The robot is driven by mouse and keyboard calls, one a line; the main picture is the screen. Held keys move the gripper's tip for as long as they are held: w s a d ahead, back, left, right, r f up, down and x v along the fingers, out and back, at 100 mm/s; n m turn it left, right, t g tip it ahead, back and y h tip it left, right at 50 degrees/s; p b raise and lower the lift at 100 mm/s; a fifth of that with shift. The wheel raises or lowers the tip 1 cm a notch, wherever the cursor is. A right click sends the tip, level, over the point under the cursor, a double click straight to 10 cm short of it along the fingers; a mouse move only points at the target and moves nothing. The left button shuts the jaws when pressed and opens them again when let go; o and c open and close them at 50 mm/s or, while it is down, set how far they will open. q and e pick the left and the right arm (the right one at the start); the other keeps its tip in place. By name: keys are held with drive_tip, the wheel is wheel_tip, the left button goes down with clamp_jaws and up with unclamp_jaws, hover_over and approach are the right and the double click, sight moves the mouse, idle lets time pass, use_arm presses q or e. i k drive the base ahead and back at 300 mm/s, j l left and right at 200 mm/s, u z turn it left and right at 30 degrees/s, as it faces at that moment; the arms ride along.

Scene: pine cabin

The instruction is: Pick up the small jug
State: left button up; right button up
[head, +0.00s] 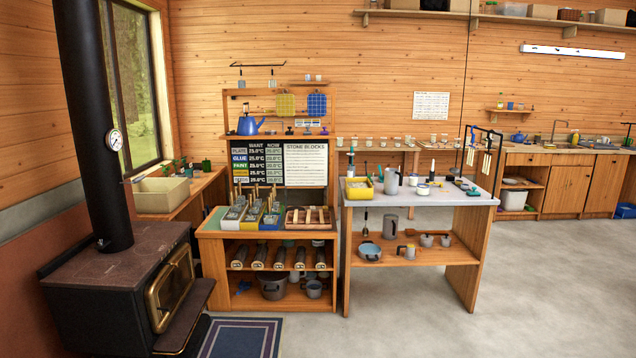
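Several jug-like vessels show, and I cannot tell for sure which one is the small jug. A grey jug (391,183) stands upright on the worktop of the right-hand table. A small grey vessel (410,252) stands on that table's lower shelf. A taller grey container (390,228) stands behind it on the same shelf. Neither of my grippers is in view.
The grey-topped table (452,199) also holds a yellow bin (358,189) and small tools. A wooden shelf unit (211,234) adjoins it on the left. A black stove (110,300) stands at far left. The floor (545,290) at right is clear.

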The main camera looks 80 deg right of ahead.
sight(391, 185)
drive_tip(key=z, duration=3.2)
